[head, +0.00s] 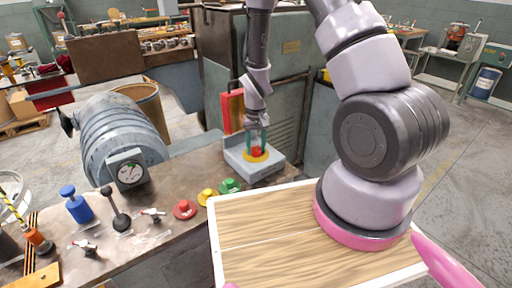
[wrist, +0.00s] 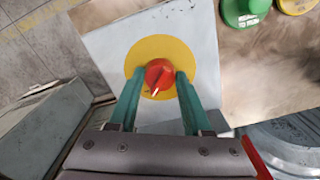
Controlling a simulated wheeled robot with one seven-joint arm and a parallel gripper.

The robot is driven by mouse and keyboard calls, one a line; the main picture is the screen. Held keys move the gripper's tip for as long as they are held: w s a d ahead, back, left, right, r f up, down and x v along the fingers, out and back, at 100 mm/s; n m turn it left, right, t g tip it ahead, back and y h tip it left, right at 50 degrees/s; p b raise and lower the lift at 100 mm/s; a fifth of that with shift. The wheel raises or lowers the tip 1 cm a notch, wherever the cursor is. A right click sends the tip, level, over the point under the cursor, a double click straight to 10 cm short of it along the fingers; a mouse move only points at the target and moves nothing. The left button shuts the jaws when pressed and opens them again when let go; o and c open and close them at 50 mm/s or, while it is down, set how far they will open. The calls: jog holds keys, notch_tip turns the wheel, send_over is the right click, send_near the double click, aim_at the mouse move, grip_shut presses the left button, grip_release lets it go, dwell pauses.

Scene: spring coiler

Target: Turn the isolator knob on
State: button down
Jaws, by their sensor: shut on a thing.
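The isolator knob (wrist: 159,77) is red with a white pointer mark. It sits at the middle of a yellow disc (wrist: 190,58) on a pale grey box (wrist: 105,45). In the head view the knob (head: 257,152) shows small on the box (head: 266,172) at the far right end of the bench. My gripper (wrist: 159,80) comes down on it from above, with one green finger on each side of the knob, shut on it. In the wrist view the white mark points down and slightly left. The knob's lower sides are partly hidden by the fingers.
Green (head: 229,186), yellow (head: 207,197) and red (head: 185,209) buttons stand left of the box on the bench. A black-knobbed lever (head: 117,212) and a blue knob (head: 76,205) are farther left. A grey cabinet (head: 290,70) rises behind the box.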

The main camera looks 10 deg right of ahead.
dwell(0.3)
jog(key=shift+c, duration=1.7)
grip_release()
notch_tip(320, 180, up, 11)
notch_tip(320, 180, up, 19)
jog(key=m+t+y, duration=0.2)
jog(key=t, duration=0.1)
send_over(256, 147)
jog(key=s+d, duration=0.3)
jog(key=s+d+r+m+t, duration=0.1)
jog(key=s+r+t, duration=0.1)
jog(key=s+r, duration=0.4)
jog(key=s+d+r+m+t, duration=0.1)
jog(key=s+d+r+t, duration=0.1)
jog(key=s+r, duration=0.5)
jog(key=shift+s+d+r, duration=0.25)
jog(key=shift+s+r, duration=0.05)
jog(key=shift+r, duration=0.3)
